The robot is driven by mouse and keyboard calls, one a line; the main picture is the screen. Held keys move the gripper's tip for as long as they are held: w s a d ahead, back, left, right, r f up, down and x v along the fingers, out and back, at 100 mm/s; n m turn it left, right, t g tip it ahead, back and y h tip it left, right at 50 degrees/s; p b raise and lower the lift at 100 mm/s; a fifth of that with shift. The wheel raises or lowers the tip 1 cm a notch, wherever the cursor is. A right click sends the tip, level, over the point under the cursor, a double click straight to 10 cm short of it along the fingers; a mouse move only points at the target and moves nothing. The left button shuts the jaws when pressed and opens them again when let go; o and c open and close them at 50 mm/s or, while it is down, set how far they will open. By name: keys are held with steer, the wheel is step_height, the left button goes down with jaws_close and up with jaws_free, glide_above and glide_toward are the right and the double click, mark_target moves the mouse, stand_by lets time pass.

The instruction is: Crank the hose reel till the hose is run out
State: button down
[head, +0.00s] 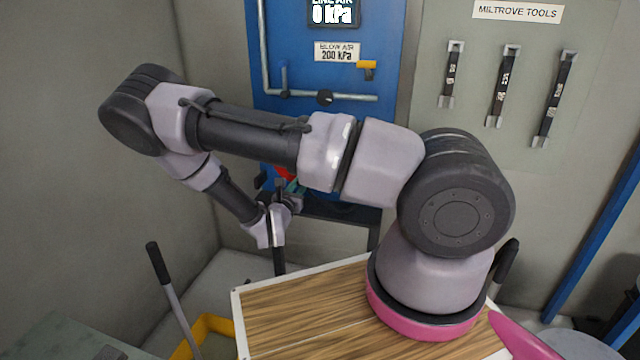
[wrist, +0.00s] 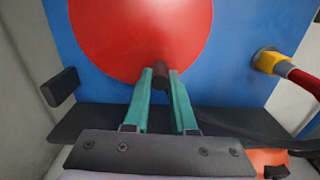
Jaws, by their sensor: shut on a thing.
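The hose reel is a red disc (wrist: 140,35) on a blue panel in the wrist view. Its dark crank knob (wrist: 160,72) stands out near the disc's lower edge. My gripper (wrist: 160,85) has its two green fingers on either side of the knob and is shut on it. In the head view only a sliver of the red reel (head: 284,172) shows behind my arm, and the crank is hidden there. A red hose (wrist: 302,80) with a yellow fitting (wrist: 268,61) shows at the right of the wrist view.
The blue panel (head: 390,45) carries a line air display (head: 333,14) reading 0 kPa and a 200 kPa blow air label (head: 337,52). A dark shelf (wrist: 85,118) lies below the reel. A yellow bin (head: 215,323) and a lever (head: 160,265) stand at lower left.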

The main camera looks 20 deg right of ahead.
steer(key=s+d+r, duration=0.3)
steer(key=d+r, duration=0.1)
steer(key=r, duration=0.6)
steer(key=w+a+r, duration=0.1)
steer(key=w+a, duration=0.8)
steer(key=a, duration=0.3)
steer(key=shift+r, duration=0.3)
steer(key=shift+c, duration=1)
jaws_free()
steer(key=shift+s, duration=0.1)
steer(key=v, duration=0.7)
